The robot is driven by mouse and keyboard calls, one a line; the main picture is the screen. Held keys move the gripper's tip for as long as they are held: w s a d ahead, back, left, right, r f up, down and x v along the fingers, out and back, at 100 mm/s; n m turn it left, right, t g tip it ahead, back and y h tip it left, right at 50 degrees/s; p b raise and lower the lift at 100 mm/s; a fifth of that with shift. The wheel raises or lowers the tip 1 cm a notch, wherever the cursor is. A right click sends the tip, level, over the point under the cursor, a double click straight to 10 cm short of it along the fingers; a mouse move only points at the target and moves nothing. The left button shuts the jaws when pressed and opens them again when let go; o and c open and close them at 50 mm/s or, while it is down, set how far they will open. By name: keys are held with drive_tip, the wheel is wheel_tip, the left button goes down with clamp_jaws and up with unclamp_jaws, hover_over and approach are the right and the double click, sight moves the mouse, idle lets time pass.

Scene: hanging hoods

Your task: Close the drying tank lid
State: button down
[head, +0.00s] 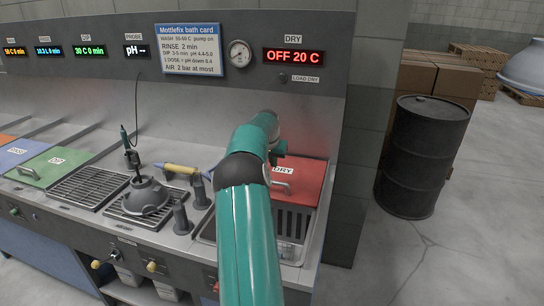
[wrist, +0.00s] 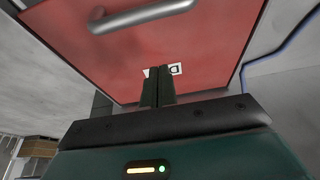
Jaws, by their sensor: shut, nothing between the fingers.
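The red drying tank lid (head: 308,178), marked DRY, is at the right end of the bench. It covers the back part, and a slotted metal section (head: 292,218) shows in front of it. I cannot tell how far it is tilted. Its metal handle (head: 281,184) shows partly beside my arm. In the wrist view the lid (wrist: 215,45) fills most of the picture, with its handle (wrist: 143,15) at the top. My gripper (wrist: 158,72) is shut and empty, its fingertips over the label, partly hiding it. Contact with the lid is unclear. In the head view my arm hides the fingers.
A dark hood (head: 146,195) sits on a grate left of my arm, near black posts (head: 182,218) and a yellow-handled tool (head: 182,169). The DRY display (head: 294,56) reads OFF 20 C.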

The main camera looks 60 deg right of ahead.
drive_tip(key=x, duration=0.3)
drive_tip(key=shift+s+f, duration=0.1)
drive_tip(key=shift+a+f, duration=0.1)
drive_tip(key=shift+f, duration=0.15)
drive_tip(key=shift+a, duration=0.9)
drive_tip(key=shift+s+a+f, duration=0.1)
drive_tip(key=shift+a+f, duration=0.05)
drive_tip(key=shift+a, duration=0.3)
drive_tip(key=shift+s+a+f, duration=0.15)
drive_tip(key=shift+a+f, duration=0.05)
drive_tip(key=shift+a, duration=0.2)
drive_tip(key=shift+a, duration=0.1)
